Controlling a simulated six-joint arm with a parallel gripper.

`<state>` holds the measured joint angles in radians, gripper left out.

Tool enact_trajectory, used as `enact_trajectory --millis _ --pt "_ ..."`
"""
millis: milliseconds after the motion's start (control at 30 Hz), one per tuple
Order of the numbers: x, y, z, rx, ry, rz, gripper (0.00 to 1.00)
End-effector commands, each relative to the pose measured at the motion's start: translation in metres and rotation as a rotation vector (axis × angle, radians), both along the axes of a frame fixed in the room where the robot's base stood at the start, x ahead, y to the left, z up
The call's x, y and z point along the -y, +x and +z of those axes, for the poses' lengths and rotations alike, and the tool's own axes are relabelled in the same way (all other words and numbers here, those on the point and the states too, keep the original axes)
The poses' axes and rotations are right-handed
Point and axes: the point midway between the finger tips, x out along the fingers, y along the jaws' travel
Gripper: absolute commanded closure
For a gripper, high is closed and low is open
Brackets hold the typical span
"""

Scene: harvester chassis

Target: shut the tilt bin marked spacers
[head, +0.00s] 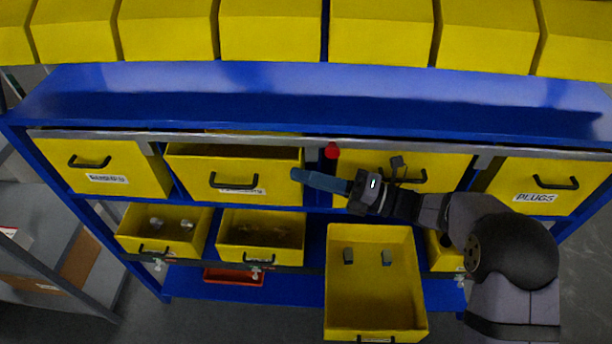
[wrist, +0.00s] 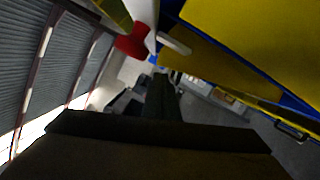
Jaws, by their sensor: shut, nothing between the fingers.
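The row of tilt bins runs under the blue shelf. The second bin from the left (head: 190,165) is tipped forward, its top open, with a black handle and a white label (head: 240,191) too small to read surely; I cannot confirm that it says spacers. The leftmost bin (head: 130,165) also has an unclear label, and the rightmost one reads PLUGS (head: 535,198). The third bin (head: 440,165) is partly behind my arm, its label hidden. My gripper (head: 297,174) is shut and empty, pointing left at the right edge of the second bin; contact is unclear.
A red knob (head: 332,151) sits just above my gripper; a red shape (wrist: 132,46) shows in the wrist view. Below, a long yellow drawer (head: 375,300) is pulled far out with two grey pieces inside. Smaller open bins (head: 165,215) stand lower left.

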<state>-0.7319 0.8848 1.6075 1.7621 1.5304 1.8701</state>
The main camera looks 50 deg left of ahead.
Motion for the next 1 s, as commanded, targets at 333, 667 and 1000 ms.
enact_trajectory --millis 333,667,1000 --pt "0.006 -0.006 -0.001 -0.002 -0.001 0.0 1.0" --pt "0.04 -0.018 -0.013 0.002 0.002 -0.007 1.0" --pt "0.093 0.013 -0.014 0.001 0.001 -0.004 1.0"
